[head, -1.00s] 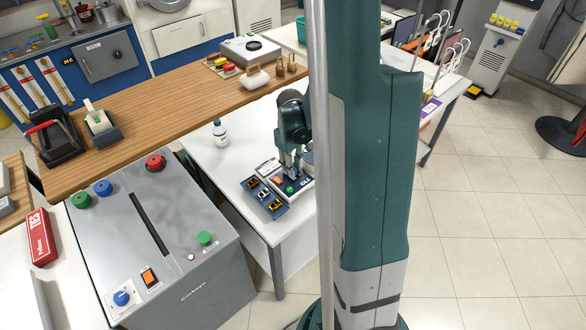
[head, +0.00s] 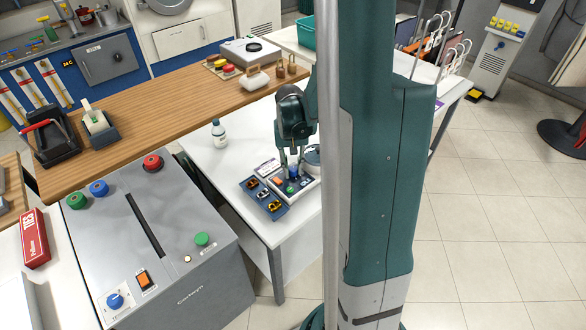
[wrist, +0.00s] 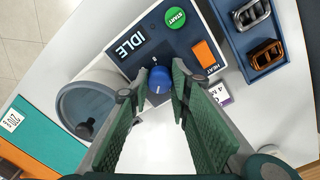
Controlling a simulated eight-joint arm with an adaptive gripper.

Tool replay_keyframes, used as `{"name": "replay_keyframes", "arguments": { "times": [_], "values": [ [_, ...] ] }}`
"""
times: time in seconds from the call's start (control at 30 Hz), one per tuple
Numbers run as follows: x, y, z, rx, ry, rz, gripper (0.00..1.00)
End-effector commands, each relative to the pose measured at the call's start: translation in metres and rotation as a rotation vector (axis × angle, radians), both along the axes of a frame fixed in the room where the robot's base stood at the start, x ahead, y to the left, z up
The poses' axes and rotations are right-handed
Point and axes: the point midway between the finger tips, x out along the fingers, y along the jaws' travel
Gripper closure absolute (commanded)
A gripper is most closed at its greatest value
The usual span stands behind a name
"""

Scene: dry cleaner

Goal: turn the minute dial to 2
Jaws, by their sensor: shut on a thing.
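The minute dial is a blue knob (wrist: 159,83) on a dark control panel (wrist: 130,72), seen in the wrist view. My gripper (wrist: 158,76) is shut on it, with one fingertip on each side. Small marks lie around the knob, but I cannot read its setting surely. The panel carries an "IDLE" display (wrist: 130,42), a green START button (wrist: 175,18) and an orange HEAT switch (wrist: 205,53). In the head view, my gripper (head: 292,168) points down at the blue knob (head: 294,172), behind the green button (head: 290,189).
A blue tray (head: 262,197) with several small metal pieces lies beside the panel. A round lidded pot (wrist: 92,112) stands close on the other side. A white bottle (head: 218,134) stands on the white table (head: 228,170). A grey machine (head: 165,240) stands in the foreground.

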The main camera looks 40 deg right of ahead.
Motion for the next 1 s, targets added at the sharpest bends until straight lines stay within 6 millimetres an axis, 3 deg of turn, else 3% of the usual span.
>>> {"name": "replay_keyframes", "arguments": {
  "times": [0.47,0.5,0.6,1.0],
  "values": [
    [0.0002,0.0001,0.0002,0.000,-0.001,-0.021,0.92],
    [0.0002,0.0001,0.0002,0.000,-0.001,-0.021,0.76],
    [0.0001,0.0000,0.0002,0.000,-0.001,-0.021,0.65],
    [0.0000,0.0000,0.0014,0.000,-0.001,-0.020,0.65]
  ]
}}
